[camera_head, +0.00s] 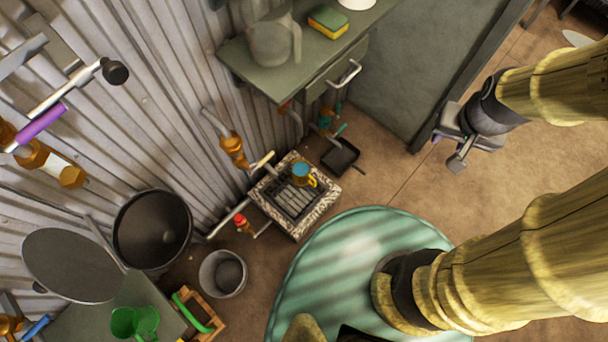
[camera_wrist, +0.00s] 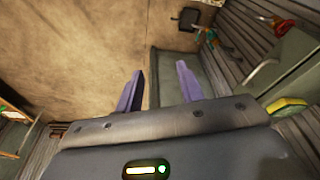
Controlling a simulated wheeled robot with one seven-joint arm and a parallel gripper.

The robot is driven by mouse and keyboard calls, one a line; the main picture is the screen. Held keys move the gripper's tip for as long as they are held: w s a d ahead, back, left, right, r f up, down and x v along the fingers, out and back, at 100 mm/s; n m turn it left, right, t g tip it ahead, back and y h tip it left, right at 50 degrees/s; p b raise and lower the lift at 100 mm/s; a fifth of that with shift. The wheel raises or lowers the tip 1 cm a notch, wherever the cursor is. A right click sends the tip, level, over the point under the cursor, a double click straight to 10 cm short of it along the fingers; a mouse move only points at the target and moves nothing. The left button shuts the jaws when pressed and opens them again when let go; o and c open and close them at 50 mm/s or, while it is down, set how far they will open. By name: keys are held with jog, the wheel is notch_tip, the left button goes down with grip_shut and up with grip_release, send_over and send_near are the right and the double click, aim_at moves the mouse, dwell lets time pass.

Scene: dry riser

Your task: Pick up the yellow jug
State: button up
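A small yellow jug (camera_head: 309,181) with a blue inside or top sits on a dark slatted grate set in a speckled block (camera_head: 328,190) on the floor by the corrugated wall. I do not make out the jug in the wrist view. My gripper (camera_head: 449,150) is at the right in the head view, well apart from the jug, beyond the end of the grey-green cabinet (camera_head: 385,85). In the wrist view my gripper (camera_wrist: 160,85) shows two purple fingers spread apart with nothing between them.
A black pan-like thing (camera_head: 341,157) lies beside the block. A grey bucket (camera_head: 222,273) and a large dark pot (camera_head: 152,230) stand to the left. Pipes and orange valves line the wall. A sponge (camera_head: 328,22) lies on the cabinet. Floor near the gripper is clear.

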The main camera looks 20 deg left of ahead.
aim_at(305, 176)
jog(key=w+a+f+n+h+b, duration=0.1)
jog(key=a+f+n+h+b, duration=0.2)
jog(key=a+f+n+b, duration=0.9)
jog(key=w+d+f+m+g+h+b, duration=0.1)
jog(key=f+h+b, duration=0.35)
jog(key=f, duration=1.55)
jog(key=w+a+f+n+h+b, duration=0.2)
jog(key=a+f+n+b, duration=0.35)
jog(key=f+b, duration=0.7)
jog(key=s+a+f+n+t+y+b, duration=0.2)
jog(key=a+f+n+t+b, duration=0.3)
jog(key=f, duration=0.8)
jog(key=s+a+f+n+t+y+b, duration=0.2)
jog(key=a+f+n+t+b, duration=0.3)
jog(key=f, duration=0.8)
jog(key=s+a+f+n+t+y+b, duration=0.2)
jog(key=a+f+n+t+b, duration=0.4)
jog(key=f, duration=0.7)
jog(key=shift+s+f+n+b, duration=0.35)
jog(key=shift+s+n+b, duration=0.25)
jog(key=shift+s+n, duration=0.15)
jog(key=shift+d+r, duration=0.1)
jog(key=shift+w, duration=0.1)
